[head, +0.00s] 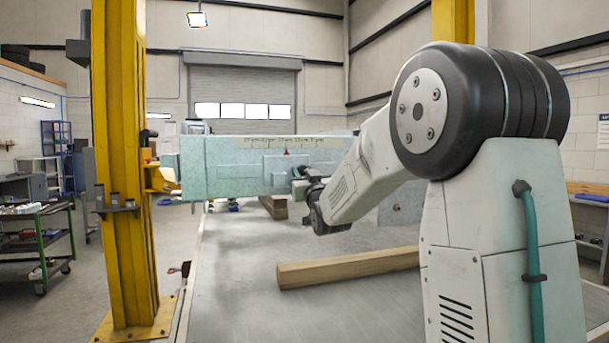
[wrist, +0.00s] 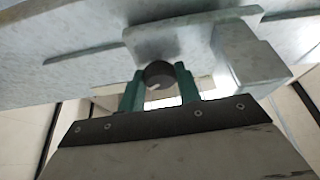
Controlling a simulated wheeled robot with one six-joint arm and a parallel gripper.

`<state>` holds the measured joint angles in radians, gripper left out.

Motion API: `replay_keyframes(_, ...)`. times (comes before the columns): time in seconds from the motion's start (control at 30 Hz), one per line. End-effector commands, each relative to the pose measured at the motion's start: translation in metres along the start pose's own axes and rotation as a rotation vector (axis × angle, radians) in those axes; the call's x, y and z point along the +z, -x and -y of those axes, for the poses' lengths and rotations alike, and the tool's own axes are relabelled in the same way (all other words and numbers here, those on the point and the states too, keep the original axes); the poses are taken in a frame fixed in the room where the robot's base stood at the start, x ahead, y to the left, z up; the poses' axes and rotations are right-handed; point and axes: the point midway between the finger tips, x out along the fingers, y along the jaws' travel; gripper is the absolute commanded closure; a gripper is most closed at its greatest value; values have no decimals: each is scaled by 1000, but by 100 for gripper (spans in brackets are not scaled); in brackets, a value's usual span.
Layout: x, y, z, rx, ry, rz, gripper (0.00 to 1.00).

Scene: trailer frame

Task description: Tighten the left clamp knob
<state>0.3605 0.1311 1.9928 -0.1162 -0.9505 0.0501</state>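A dark round clamp knob (wrist: 159,73) with a short white mark shows in the wrist view, below a pale grey-green metal part. My gripper (wrist: 160,80) has its two green fingers on either side of the knob, with no clear gap at either side, so it looks shut on it. In the head view my gripper (head: 299,174) reaches the right part of the pale green trailer frame (head: 228,178). The knob cannot be made out there. Whether it is the left one cannot be told from the wrist view.
A yellow post (head: 124,170) stands at the left of the frame. A wooden beam (head: 345,268) lies on the grey surface below my arm. A tool cart (head: 38,243) stands at the far left. A block-like bracket (wrist: 245,62) sits close to the right finger.

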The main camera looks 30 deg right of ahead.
Motion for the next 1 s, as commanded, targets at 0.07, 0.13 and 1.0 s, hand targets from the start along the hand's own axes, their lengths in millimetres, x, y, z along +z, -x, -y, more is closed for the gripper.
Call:
replay_keyframes(0.07,0,0,0,0,0,0,89)
replay_keyframes(0.13,0,0,0,1,-1,0,89)
replay_keyframes(1.0,-1,0,4,211,-515,1,89)
